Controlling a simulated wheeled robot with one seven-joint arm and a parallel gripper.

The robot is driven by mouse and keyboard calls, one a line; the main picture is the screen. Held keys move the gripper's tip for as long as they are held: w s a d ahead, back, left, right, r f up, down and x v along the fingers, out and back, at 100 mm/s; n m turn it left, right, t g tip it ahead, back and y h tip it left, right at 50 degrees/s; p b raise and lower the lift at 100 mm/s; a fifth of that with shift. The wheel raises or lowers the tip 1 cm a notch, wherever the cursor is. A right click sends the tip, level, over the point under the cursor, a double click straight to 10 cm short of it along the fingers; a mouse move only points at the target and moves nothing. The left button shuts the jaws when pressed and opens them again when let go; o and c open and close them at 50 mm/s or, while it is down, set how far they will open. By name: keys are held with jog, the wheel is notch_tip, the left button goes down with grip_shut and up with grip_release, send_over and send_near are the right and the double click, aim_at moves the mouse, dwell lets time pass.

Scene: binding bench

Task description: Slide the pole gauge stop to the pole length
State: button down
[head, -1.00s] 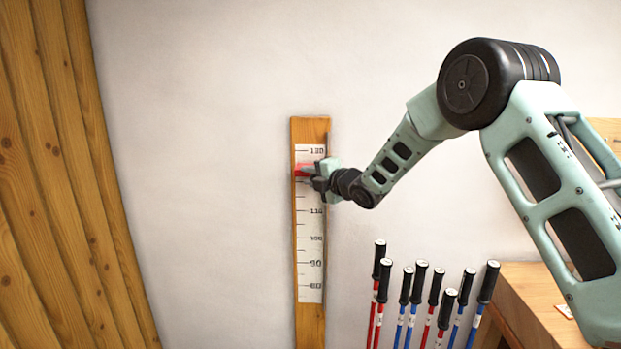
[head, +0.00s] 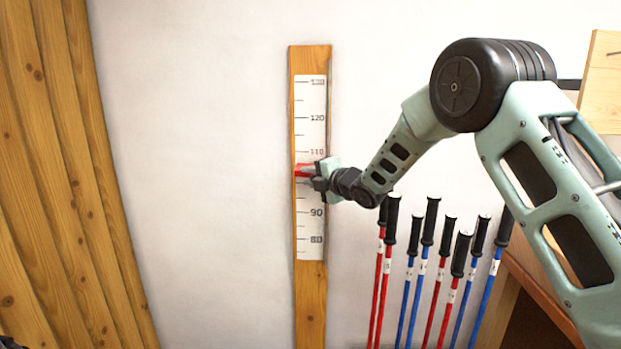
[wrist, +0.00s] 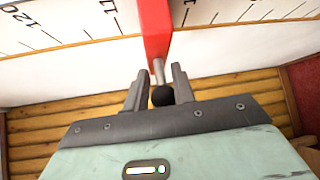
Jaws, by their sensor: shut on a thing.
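The pole gauge is a wooden board (head: 311,295) upright on the wall, with a white scale (head: 308,120) marked in tens from 80 at the bottom up to about 130. The red stop (head: 303,170) sits across the scale between the 110 and 90 marks, a little below 110. The stop also shows in the wrist view (wrist: 155,25), with a short metal pin and black knob. My gripper (head: 316,178) comes from the right and is shut on the stop's pin; its fingers (wrist: 160,76) stand either side of it. The mark right behind the stop is hidden.
Several ski poles (head: 420,260) with red or blue shafts and black grips stand below and right of the gauge. A wooden bench (head: 535,285) is at the right. Log wall (head: 65,180) fills the left. The white wall left of the gauge is clear.

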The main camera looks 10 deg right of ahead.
notch_tip(320, 180, down, 5)
jog(key=b, duration=0.3)
jog(key=shift+d, duration=0.15)
jog(key=c, duration=1.3)
grip_release()
notch_tip(320, 180, up, 10)
jog(key=shift+r, duration=0.1)
